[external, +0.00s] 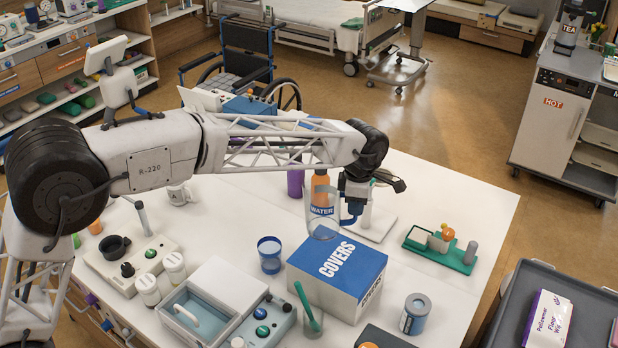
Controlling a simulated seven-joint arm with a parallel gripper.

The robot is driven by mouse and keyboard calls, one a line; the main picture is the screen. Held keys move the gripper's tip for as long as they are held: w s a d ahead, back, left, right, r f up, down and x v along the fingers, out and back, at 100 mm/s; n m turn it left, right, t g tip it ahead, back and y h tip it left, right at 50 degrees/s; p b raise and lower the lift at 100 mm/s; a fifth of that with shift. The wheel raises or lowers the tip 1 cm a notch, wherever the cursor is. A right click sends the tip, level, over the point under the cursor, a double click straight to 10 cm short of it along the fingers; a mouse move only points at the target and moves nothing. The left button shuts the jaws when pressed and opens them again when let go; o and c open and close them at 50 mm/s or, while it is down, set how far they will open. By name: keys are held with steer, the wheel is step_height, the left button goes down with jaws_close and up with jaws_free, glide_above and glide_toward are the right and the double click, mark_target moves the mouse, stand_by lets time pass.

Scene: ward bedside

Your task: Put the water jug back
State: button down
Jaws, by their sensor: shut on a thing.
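The water jug (322,211) is clear with a blue WATER label and a blue handle on its right side. It appears upright just behind the blue-and-white COVERS box, near the middle of the white table (455,205). My gripper (354,204) points down at the jug's handle and is shut on it. The fingertips are small in this view. I cannot tell whether the jug's base touches the table or is slightly raised.
The COVERS box (337,270) stands close in front of the jug. An orange bottle (320,187) and a purple one (295,182) are behind or beside it. A blue cup (269,254) is at left, a green tray (440,250) at right. The table's right back area is clear.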

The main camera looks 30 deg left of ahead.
steer(key=shift+r, duration=0.6)
steer(key=shift+a+r, duration=0.15)
steer(key=shift+a, duration=0.15)
steer(key=a+n, duration=0.4)
steer(key=a, duration=3.3)
step_height(320, 180, down, 10)
steer(key=shift+w+r, duration=0.15)
steer(key=shift+w, duration=0.1)
step_height(320, 180, down, 6)
